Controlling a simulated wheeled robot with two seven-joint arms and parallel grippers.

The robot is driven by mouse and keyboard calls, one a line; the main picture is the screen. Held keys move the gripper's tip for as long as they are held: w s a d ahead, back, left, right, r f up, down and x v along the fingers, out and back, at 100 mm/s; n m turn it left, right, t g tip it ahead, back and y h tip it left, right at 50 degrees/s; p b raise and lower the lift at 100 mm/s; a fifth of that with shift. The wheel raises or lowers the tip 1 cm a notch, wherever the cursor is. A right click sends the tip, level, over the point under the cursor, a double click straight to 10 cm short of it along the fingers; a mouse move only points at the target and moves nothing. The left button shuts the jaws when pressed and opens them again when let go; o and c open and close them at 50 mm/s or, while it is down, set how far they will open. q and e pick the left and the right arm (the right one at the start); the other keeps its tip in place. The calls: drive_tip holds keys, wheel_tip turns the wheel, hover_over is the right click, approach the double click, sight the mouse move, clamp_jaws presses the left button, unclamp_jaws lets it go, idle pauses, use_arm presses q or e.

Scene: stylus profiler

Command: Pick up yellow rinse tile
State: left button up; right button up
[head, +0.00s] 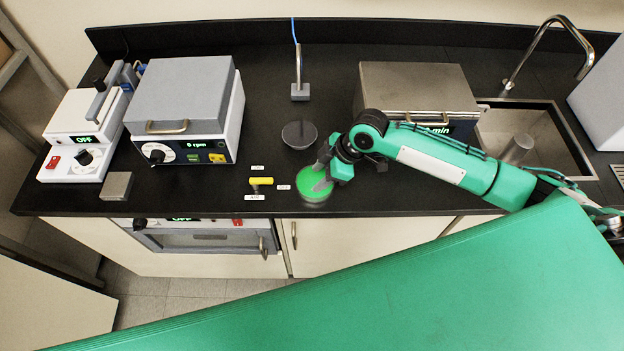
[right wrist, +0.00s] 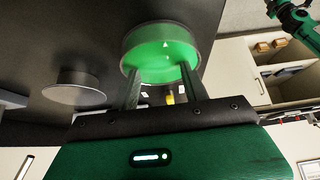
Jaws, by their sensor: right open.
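No yellow tile can be clearly made out. My right gripper (head: 323,177) is open over this dish, by the counter's front edge. In the right wrist view the dish (right wrist: 163,50) shows a clear rim and a bright green face just beyond the finger ends; I cannot tell whether they touch it. A small yellow patch (right wrist: 169,99) shows between the fingers. My left gripper is not seen.
A dark round disc (head: 299,134) lies behind the dish. A metal-lidded box (head: 417,88) and a sink (head: 545,145) are at the right. A spin unit (head: 184,108) and a grey block (head: 117,186) are at the left. The counter's middle back is mostly clear.

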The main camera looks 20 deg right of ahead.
sight(316, 182)
drive_tip(key=shift+x, duration=1.2)
drive_tip(key=c, duration=0.8)
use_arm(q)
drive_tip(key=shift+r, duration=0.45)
use_arm(e)
drive_tip(key=shift+c, duration=0.2)
drive_tip(key=shift+r, duration=0.1)
